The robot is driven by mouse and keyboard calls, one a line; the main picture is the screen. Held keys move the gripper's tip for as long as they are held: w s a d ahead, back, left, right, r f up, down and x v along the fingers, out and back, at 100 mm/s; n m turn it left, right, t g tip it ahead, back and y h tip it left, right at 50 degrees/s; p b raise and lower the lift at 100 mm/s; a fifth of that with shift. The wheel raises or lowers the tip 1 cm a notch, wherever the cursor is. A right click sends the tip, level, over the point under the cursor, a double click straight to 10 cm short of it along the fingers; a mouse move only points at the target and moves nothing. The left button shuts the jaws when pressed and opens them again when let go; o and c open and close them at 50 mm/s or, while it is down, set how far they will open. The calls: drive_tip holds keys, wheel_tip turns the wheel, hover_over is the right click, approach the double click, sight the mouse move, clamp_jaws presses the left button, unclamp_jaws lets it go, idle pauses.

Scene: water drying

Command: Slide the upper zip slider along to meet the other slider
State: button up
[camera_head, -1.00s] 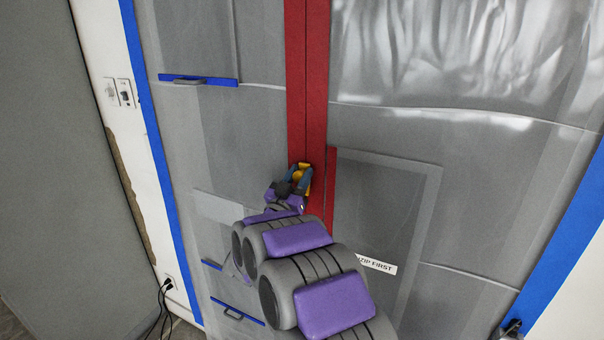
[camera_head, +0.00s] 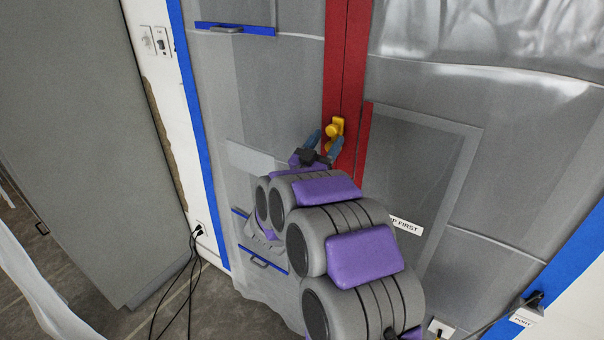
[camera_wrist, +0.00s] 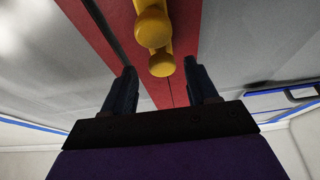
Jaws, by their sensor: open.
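A yellow zip slider (camera_head: 337,123) with a round knob sits on the red zip strip (camera_head: 346,60) of the grey plastic sheeting. In the wrist view two yellow rounded parts show close together, a larger knob (camera_wrist: 153,27) and a smaller part (camera_wrist: 162,65). I cannot tell whether they are two sliders touching or parts of one. My gripper (camera_head: 327,138) is just below and in front of the yellow parts. It is open and empty. In the wrist view its dark fingers (camera_wrist: 160,80) are spread, with the yellow parts beyond their tips.
A clear panel (camera_head: 425,150) with a red edge and a partly hidden label (camera_head: 406,225) is right of the strip. Blue tape (camera_head: 195,120) borders the sheeting. A grey upright panel (camera_head: 85,130) stands left. Black cables (camera_head: 190,265) hang from a wall outlet.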

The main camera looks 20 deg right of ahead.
drive_tip(key=b+v, duration=0.1)
drive_tip(key=v, duration=1.3)
drive_tip(key=shift+w+a+r, duration=0.2)
drive_tip(key=shift+w+a, duration=0.15)
drive_tip(key=shift+w, duration=0.05)
drive_tip(key=shift+a, duration=0.1)
